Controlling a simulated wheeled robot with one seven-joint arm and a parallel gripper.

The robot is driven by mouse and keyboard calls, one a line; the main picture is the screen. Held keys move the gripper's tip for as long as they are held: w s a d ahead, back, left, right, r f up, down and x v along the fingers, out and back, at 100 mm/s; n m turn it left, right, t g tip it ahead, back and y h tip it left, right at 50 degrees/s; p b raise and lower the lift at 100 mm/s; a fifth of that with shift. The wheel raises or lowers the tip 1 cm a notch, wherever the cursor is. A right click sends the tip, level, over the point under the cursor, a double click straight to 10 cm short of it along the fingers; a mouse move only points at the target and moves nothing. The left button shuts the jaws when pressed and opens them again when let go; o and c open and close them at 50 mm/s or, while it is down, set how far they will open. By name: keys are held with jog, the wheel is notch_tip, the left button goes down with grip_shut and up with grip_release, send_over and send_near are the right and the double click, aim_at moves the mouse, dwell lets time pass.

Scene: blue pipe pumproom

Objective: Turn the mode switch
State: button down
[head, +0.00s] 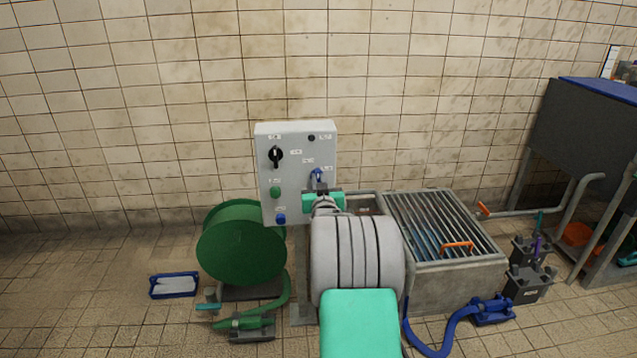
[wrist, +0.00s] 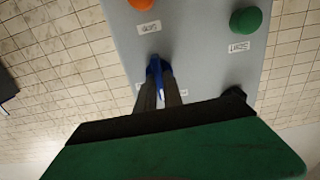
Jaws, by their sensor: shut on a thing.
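The grey control box (head: 295,130) stands against the tiled wall in the head view. A black rotary switch (head: 275,156) sits at its upper left. A blue switch (head: 317,173) sits at its right side. My gripper (head: 318,184) is at the blue switch, its fingers shut on the blue handle. In the wrist view the blue handle (wrist: 157,72) shows between the fingertips of my gripper (wrist: 160,75), which partly hide it. The labels are too small to tell which switch is the mode switch.
A green button (head: 275,192) and a blue button (head: 281,219) are on the box. An orange button (wrist: 141,4) shows in the wrist view. A green hose reel (head: 240,245) stands left, a grated basin (head: 455,275) right. A blue tray (head: 174,285) lies on the floor.

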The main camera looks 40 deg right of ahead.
jog(key=c, duration=1.5)
grip_release()
jog(key=p+v, duration=0.1)
jog(key=v, duration=0.6)
jog(key=shift+s+a, duration=0.3)
